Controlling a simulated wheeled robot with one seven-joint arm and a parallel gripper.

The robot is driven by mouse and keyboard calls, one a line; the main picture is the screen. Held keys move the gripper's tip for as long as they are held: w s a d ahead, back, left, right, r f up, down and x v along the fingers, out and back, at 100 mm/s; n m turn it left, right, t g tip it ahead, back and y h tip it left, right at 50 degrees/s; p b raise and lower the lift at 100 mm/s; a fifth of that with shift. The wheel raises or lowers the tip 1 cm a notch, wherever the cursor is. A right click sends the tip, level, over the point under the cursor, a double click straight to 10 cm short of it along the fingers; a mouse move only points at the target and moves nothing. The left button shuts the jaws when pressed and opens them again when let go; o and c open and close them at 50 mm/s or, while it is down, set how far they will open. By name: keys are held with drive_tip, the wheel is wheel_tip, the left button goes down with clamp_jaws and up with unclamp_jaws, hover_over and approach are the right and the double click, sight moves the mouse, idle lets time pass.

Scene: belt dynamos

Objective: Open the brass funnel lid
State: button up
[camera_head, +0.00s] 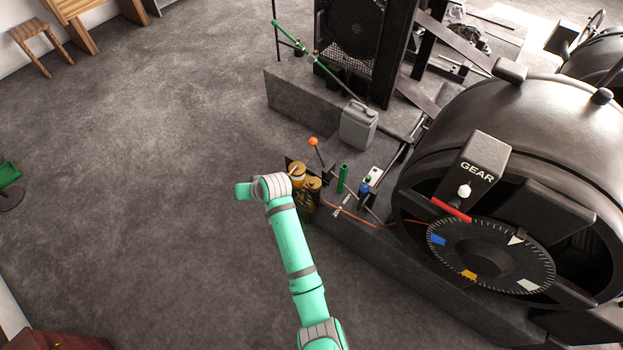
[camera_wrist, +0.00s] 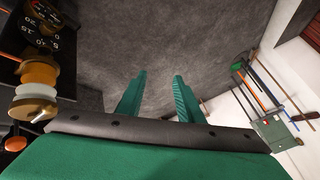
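Two small brass-coloured containers stand close together at the end of the dark plinth in the head view, an upper one (camera_head: 298,171) and a lower one (camera_head: 312,185). They are too small there to tell the lid apart clearly. In the wrist view, a round brass-coloured lid (camera_wrist: 33,107) with a small pale knob or handle shows at the left, against an amber body (camera_wrist: 38,73). It appears closed. My gripper (camera_wrist: 160,75) is open and empty, its two green fingers apart over bare floor. The brass parts are off to one side of it, not between the fingers.
An orange-knobbed lever (camera_head: 314,142), a green upright cylinder (camera_head: 343,178) and a grey canister (camera_head: 358,125) stand near the containers. A large black machine with a GEAR block (camera_head: 485,158) fills the right. The floor (camera_head: 150,150) on the left is mostly clear.

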drive_tip(key=w+d+r+n+g+h, duration=0.1)
drive_tip(key=w+d+r+h, duration=0.15)
drive_tip(key=d, duration=0.25)
drive_tip(key=w+d+r+g+h, duration=0.1)
drive_tip(key=w+d+g, duration=0.15)
drive_tip(key=d, duration=0.35)
drive_tip(key=g+h, duration=0.1)
drive_tip(key=h, duration=0.2)
approach(311, 181)
drive_tip(key=f, duration=0.8)
drive_tip(key=shift+w+d+f, duration=0.15)
drive_tip(key=shift+d+f, duration=0.1)
drive_tip(key=shift+f, duration=0.15)
clamp_jaws()
